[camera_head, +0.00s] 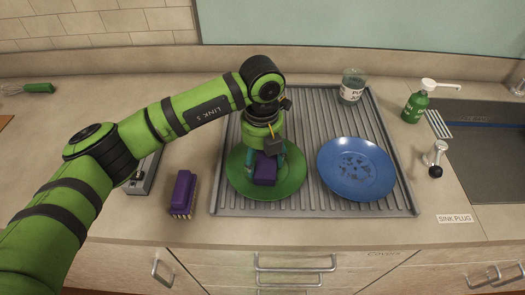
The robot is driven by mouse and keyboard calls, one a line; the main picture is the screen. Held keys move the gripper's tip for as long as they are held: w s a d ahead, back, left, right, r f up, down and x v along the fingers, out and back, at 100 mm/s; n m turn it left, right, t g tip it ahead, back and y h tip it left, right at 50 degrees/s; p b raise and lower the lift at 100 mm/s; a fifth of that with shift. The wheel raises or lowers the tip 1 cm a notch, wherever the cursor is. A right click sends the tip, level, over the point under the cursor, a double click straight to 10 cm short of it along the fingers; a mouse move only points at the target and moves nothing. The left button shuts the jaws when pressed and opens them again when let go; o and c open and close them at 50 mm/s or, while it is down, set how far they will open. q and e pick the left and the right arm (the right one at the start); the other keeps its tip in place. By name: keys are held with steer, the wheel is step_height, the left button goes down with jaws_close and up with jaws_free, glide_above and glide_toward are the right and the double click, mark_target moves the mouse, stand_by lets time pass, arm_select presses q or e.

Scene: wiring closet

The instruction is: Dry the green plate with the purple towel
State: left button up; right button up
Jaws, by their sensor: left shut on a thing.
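The green plate (288,187) lies on the ribbed grey drainboard, left of the blue plate. My left gripper (265,168) is above the middle of the green plate, pointing down. It is shut on a small folded purple cloth, which I take for the purple towel (264,175). The towel is at the plate's surface; whether it presses on it I cannot tell. The gripper and towel hide the plate's centre. My right gripper is not in view.
A blue patterned plate (356,168) lies on the drainboard (322,114). A glass jar (352,87) stands at its back edge. A purple brush-like item (183,193) lies left of it. A green pump bottle (415,106) and the sink (485,150) are at right.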

arm_select(q)
steer(key=shift+s+f, duration=0.2)
steer(key=shift+s, duration=0.05)
steer(key=shift+w+b, duration=0.35)
steer(key=shift+w+r+b, duration=0.1)
steer(key=shift+w+b, duration=0.2)
steer(key=shift+w, duration=0.5)
steer(key=shift+s+r, duration=0.1)
steer(key=shift+s+d, duration=0.2)
steer(key=shift+s, duration=0.35)
steer(key=shift+s+d, duration=0.15)
steer(key=shift+s, duration=0.35)
steer(key=shift+w, duration=0.1)
